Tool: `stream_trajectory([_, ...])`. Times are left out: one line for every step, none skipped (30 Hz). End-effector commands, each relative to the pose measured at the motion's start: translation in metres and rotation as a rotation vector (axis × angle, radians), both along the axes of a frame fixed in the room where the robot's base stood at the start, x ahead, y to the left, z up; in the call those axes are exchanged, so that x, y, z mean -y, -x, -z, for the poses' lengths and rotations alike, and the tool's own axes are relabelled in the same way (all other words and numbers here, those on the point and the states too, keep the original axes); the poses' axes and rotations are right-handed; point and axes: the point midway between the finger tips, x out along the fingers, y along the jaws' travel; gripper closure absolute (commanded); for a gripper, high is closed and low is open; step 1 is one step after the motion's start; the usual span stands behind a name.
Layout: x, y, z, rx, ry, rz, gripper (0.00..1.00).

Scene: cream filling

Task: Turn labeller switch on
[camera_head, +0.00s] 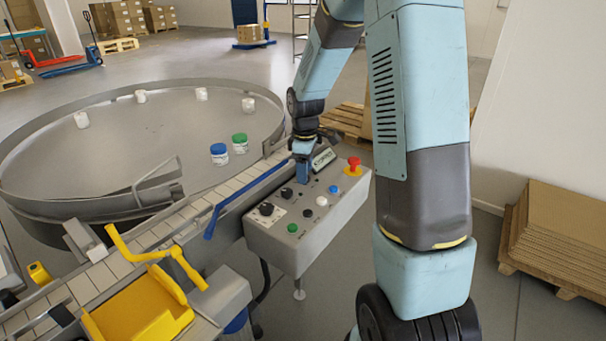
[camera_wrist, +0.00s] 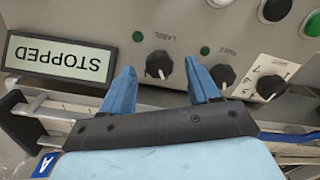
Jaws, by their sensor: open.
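The labeller switch (camera_wrist: 159,65) is a black rotary knob under the word LABEL, seen upside down in the wrist view. A small dark green lamp (camera_wrist: 138,37) sits beside it. My gripper (camera_wrist: 158,72) is open, with one blue finger on each side of the knob in the picture; I cannot tell whether they touch it. In the head view my gripper (camera_head: 303,174) is low over the back of the grey control box (camera_head: 290,246) and appears to hide this switch. The display (camera_wrist: 61,58) reads STOPPED.
A second knob (camera_wrist: 222,75) and a scaled dial (camera_wrist: 269,87) stand close to the right finger. The box also carries a red emergency button (camera_head: 353,165) and coloured push buttons. A conveyor (camera_head: 150,237) and a round table (camera_head: 130,125) with several jars lie left.

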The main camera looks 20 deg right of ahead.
Motion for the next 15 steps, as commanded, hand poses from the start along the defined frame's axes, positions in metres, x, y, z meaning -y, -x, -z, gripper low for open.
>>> stream_trajectory([0.0,0.0,0.005,-0.001,-0.001,0.0,0.39])
stream_trajectory([0.0,0.0,0.008,0.0,0.0,0.0,0.39])
stream_trajectory([0.0,0.0,0.011,-0.001,0.0,0.0,0.39])
stream_trajectory([0.0,0.0,0.012,-0.001,0.0,0.001,0.39])
stream_trajectory([0.0,0.0,0.014,0.0,0.0,0.001,0.39])
stream_trajectory([0.0,0.0,0.015,0.0,0.0,0.001,0.39])
stream_trajectory([0.0,0.0,0.016,0.001,0.001,0.001,0.39])
stream_trajectory([0.0,0.0,0.016,0.001,0.001,0.001,0.39])
stream_trajectory([0.0,0.0,0.017,0.001,0.0,0.001,0.39])
stream_trajectory([0.0,0.0,0.017,0.001,0.0,0.001,0.39])
stream_trajectory([0.0,0.0,0.017,0.001,0.0,0.001,0.39])
stream_trajectory([0.0,0.0,0.017,0.001,0.0,0.001,0.39])
stream_trajectory([0.0,0.0,0.017,0.001,0.0,0.001,0.39])
stream_trajectory([0.0,0.0,0.017,0.001,0.0,0.001,0.39])
stream_trajectory([0.0,0.0,0.017,0.001,0.0,0.001,0.39])
